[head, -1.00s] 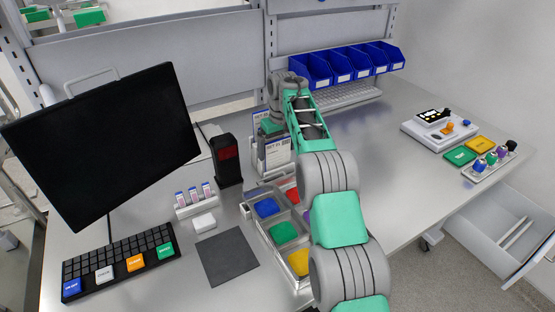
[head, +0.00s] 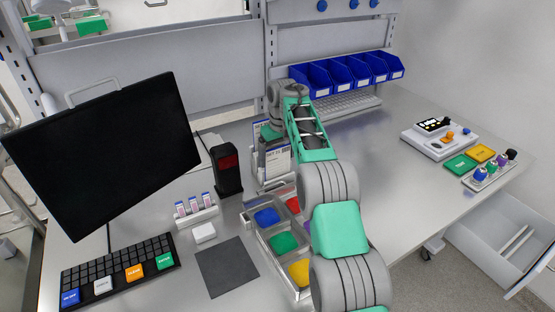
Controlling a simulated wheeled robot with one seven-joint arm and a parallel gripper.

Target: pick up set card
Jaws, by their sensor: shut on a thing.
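A white set card (head: 277,163) with dark print stands upright in a holder at the middle of the bench, left of my arm. A second card (head: 258,127) shows partly behind it. My gripper (head: 268,142) is at the top of these cards, shut on a set card. Its fingertips are mostly hidden by the arm and the front card, so the exact grip is unclear. I cannot tell whether the held card is clear of the holder.
A black scanner-like stand (head: 227,168) is close left of the cards. A tray (head: 262,243) with coloured blocks lies in front. A monitor (head: 105,150) and keyboard (head: 118,272) fill the left.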

